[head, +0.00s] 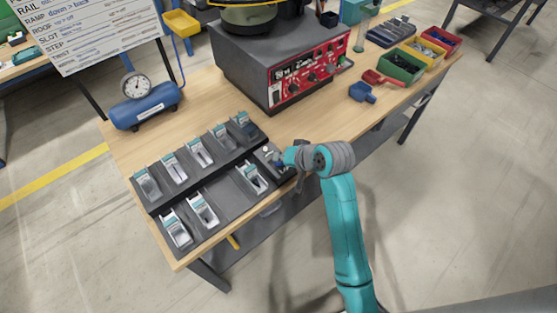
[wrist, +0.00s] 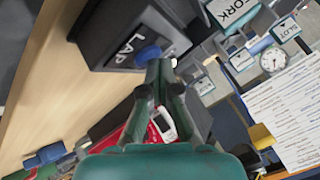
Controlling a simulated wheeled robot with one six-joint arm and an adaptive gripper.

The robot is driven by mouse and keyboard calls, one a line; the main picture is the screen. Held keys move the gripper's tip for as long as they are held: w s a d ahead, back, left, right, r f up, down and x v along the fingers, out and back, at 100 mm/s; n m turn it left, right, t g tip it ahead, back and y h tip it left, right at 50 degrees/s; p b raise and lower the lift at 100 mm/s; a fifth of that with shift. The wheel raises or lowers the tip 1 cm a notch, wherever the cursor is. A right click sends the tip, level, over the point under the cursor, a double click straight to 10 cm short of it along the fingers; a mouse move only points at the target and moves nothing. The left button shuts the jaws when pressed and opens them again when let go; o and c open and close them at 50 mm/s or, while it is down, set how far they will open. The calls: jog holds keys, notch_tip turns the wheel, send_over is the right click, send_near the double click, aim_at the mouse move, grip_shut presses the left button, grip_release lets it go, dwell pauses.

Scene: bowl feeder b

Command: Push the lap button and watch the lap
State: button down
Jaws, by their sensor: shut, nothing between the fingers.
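The lap button is a blue round cap (wrist: 148,54) on a dark box (wrist: 110,35) marked LAP in the wrist view. My gripper (wrist: 160,66) is shut and empty, its fingertips right at the edge of the blue cap. I cannot tell whether they touch it. In the head view my gripper (head: 284,157) is over the small dark box (head: 266,151) at the front edge of the bench. My gripper partly hides the box and button there.
A grey rack (head: 220,170) of several labelled holders stands left of the box. A grey feeder base with a red control panel (head: 308,75) stands behind. A blue tank with a gauge (head: 145,106) is at the left. Bare bench top (head: 330,115) lies to the right.

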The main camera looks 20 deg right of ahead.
aim_at(280, 163)
jog(key=shift+r, duration=0.8)
jog(key=shift+r, duration=2.5)
